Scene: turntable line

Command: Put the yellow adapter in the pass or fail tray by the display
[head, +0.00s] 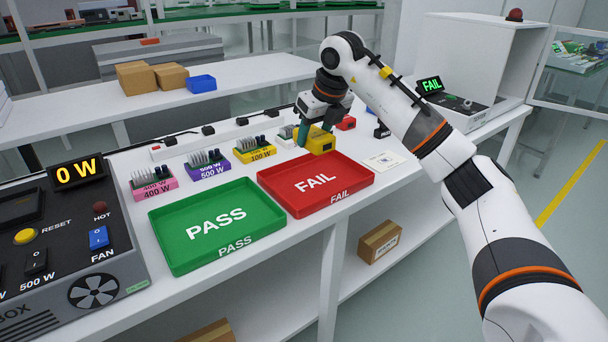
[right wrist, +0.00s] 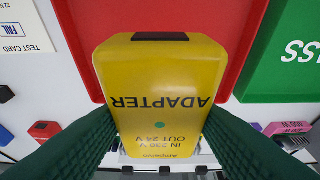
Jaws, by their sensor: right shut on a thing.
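The yellow adapter (head: 321,143) is held in my right gripper (head: 316,130), near the back edge of the red FAIL tray (head: 276,184). In the right wrist view, the adapter (right wrist: 160,75) sits between the two green fingers, its label facing the camera; part of the red tray (right wrist: 88,40) shows behind it. Whether the adapter clears the table cannot be told. The green PASS tray (head: 165,240) is left of the red tray. Both trays look empty in the head view. The display (head: 431,86) at the right reads FAIL in green. My left gripper is not in view.
Pink, purple and yellow load blocks (head: 154,186) stand behind the trays, before a white power strip (head: 201,141). A test card (head: 383,161) lies right of the red tray. A control box (head: 60,255) reading 0 W stands at the left.

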